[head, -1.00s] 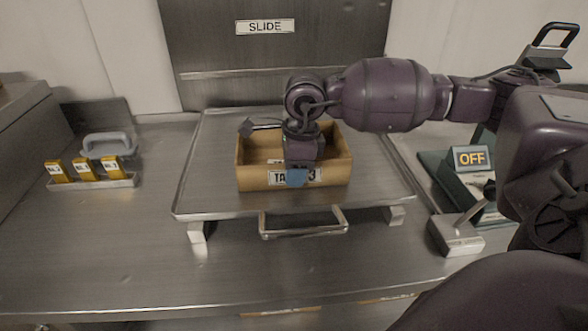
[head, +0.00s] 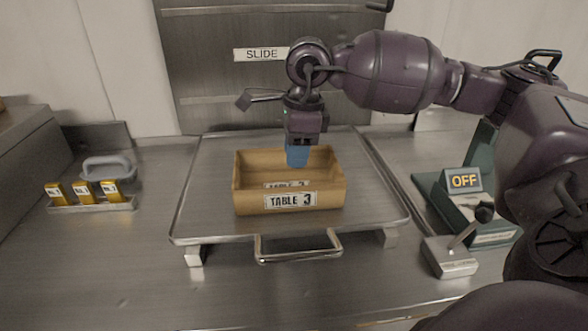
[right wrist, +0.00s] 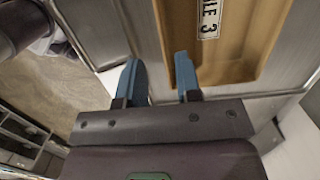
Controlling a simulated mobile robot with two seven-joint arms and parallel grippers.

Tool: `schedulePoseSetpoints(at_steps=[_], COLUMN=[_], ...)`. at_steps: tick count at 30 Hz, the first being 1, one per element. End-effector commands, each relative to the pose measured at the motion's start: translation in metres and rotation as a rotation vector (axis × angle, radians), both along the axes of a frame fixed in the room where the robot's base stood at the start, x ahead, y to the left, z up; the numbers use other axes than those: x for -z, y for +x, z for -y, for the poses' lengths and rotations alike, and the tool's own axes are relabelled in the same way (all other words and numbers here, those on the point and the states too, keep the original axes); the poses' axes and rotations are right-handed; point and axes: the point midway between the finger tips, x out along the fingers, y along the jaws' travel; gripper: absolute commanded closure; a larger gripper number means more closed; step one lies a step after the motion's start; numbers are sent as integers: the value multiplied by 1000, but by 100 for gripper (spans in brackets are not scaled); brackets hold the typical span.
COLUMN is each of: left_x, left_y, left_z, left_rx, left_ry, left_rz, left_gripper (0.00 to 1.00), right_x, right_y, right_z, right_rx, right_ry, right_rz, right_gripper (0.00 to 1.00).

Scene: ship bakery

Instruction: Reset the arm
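My right gripper (head: 298,154) hangs over a tan open-topped box (head: 245,205) in the head view, its blue fingers pointing down. In the right wrist view the fingers (right wrist: 158,60) are spread with nothing between them. The box has a "TABLE 3" label (head: 290,201) on its front, and a second label shows partly inside. The box also shows in the right wrist view (right wrist: 262,45). It sits on a raised metal tray (head: 205,215). My left gripper is not in view.
Several yellow tags (head: 82,191) stand in a holder at left, by a grey handled object (head: 112,167). A device reading "OFF" (head: 464,181) and a lever (head: 468,232) are at right. A metal door marked "SLIDE" (head: 261,54) stands behind. The front counter is clear.

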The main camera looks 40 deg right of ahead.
Motion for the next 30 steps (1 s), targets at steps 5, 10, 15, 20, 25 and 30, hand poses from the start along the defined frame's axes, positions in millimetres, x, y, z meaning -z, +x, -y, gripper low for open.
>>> schedulePoseSetpoints(at_steps=[5,10,15,20,25,30], left_x=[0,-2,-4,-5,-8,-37], left_y=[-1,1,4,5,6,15], left_z=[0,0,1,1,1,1], left_rx=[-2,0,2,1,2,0], left_ry=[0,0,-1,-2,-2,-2], left_rz=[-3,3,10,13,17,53], left_gripper=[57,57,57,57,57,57], right_x=[-15,-17,-17,-16,-19,-59], right_y=[-1,-1,-1,-1,-1,-8], right_z=[2,2,2,2,2,2], right_rx=[0,0,0,0,0,0], right_ry=[-1,0,0,0,0,0], right_rz=[2,0,0,0,4,45], right_gripper=[68,68,68,68,68,68])
